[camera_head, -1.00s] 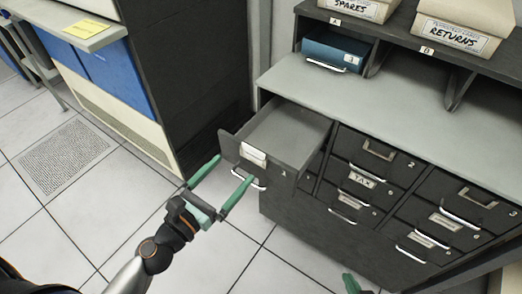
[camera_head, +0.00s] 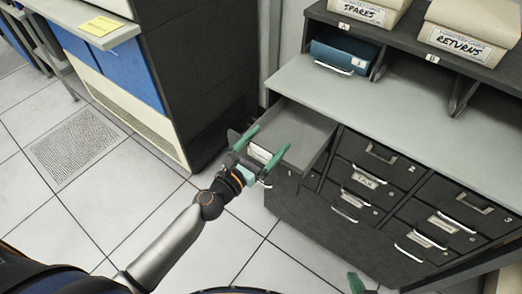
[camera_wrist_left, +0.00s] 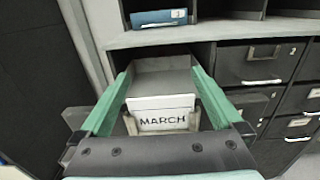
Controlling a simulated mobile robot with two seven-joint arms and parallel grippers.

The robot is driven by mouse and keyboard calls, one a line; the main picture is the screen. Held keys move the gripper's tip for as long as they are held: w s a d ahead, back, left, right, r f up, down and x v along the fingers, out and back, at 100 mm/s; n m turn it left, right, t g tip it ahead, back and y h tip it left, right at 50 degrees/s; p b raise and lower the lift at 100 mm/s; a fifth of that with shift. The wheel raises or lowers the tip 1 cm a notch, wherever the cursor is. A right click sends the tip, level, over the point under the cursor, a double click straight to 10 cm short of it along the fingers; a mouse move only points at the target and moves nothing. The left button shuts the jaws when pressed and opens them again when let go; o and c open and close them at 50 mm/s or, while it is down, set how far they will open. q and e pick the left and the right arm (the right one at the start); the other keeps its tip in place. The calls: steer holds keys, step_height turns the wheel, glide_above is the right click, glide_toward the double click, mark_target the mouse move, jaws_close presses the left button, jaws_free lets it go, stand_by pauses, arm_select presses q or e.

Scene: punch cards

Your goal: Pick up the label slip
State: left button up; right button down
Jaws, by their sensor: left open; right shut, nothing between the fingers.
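The label slip (camera_wrist_left: 162,115) is a white card reading MARCH, in the holder on the front of the pulled-out top left drawer (camera_head: 300,125). In the head view only a pale part of the slip (camera_head: 260,153) shows beside my gripper. My left gripper (camera_head: 272,139) is open at the drawer front, its green fingers reaching over the drawer. In the wrist view its fingers (camera_wrist_left: 161,75) stand left and right of the slip, with nothing visibly held. My right gripper (camera_head: 356,284) shows only as a green tip at the bottom edge; it is shut and empty.
Closed dark drawers with chrome handles (camera_head: 347,197) lie right of the open one. Above is a grey counter (camera_head: 400,120) with a blue box (camera_head: 345,52) and boxes marked SPARES (camera_head: 365,12) and RETURNS (camera_head: 465,40). A dark cabinet (camera_head: 190,80) stands left. The tiled floor is clear.

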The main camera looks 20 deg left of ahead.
arm_select(q)
steer(key=shift+w+d, duration=0.1)
steer(key=shift+w, duration=0.2)
steer(key=shift+c, duration=0.2)
steer(key=c, duration=1.1)
steer(key=shift+r, duration=0.15)
